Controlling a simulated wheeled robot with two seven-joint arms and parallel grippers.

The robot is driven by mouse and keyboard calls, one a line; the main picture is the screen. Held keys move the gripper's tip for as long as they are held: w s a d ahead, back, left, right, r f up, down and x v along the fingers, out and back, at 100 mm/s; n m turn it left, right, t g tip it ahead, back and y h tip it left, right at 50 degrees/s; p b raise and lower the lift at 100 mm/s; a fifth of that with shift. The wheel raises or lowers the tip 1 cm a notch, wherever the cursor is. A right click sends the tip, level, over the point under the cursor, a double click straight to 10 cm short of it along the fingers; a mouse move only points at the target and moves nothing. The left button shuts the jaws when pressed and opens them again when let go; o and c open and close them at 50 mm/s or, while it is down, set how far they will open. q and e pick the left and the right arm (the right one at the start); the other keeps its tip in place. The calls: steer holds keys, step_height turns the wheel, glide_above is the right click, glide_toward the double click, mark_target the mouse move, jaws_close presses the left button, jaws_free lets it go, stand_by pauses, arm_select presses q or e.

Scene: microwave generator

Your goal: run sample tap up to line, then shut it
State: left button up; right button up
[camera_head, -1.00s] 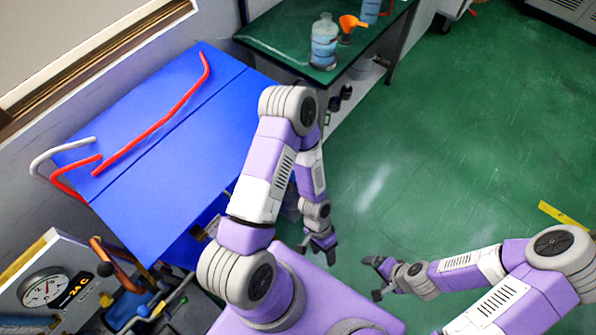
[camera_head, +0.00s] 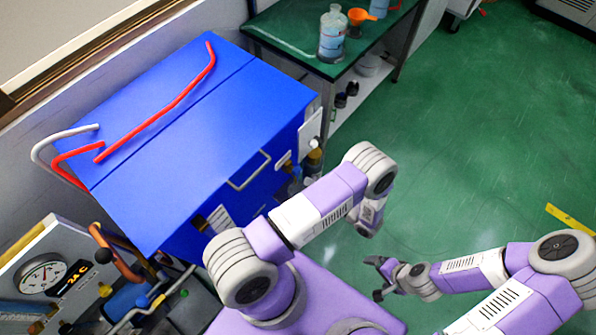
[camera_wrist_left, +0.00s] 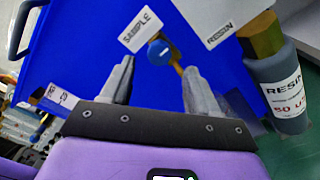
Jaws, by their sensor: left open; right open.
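In the left wrist view a white SAMPLE tag (camera_wrist_left: 140,28) hangs on the front of the blue cabinet (camera_head: 205,130). Beside it is a round blue knob (camera_wrist_left: 159,52) with a small brass fitting at its right. My left gripper (camera_wrist_left: 158,80) is open, its two fingers pointing toward the blue knob, which lies between and just beyond the fingertips. Nothing is between the fingers. In the head view its fingers are hidden by my left arm. My right gripper (camera_head: 378,278) is open and empty over the green floor. No fill line can be made out.
A grey RESIN cartridge (camera_wrist_left: 283,90) hangs close to the right of the left fingers. The cabinet has a grey handle (camera_head: 250,170). A green bench (camera_head: 290,35) with a clear bottle (camera_head: 333,38) and orange funnel (camera_head: 358,16) stands behind.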

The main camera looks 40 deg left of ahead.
mark_target(300, 173)
arm_select(q)
steer(key=a, duration=0.7)
steer(key=shift+w+a+b, duration=0.1)
steer(key=shift+w+b, duration=0.15)
steer(key=shift+b, duration=0.15)
steer(key=shift+c, duration=0.2)
steer(key=c, duration=1)
steer(key=shift+n+b, duration=0.3)
steer(key=shift+n, duration=2)
steer(key=o, duration=1)
steer(key=shift+o, duration=0.2)
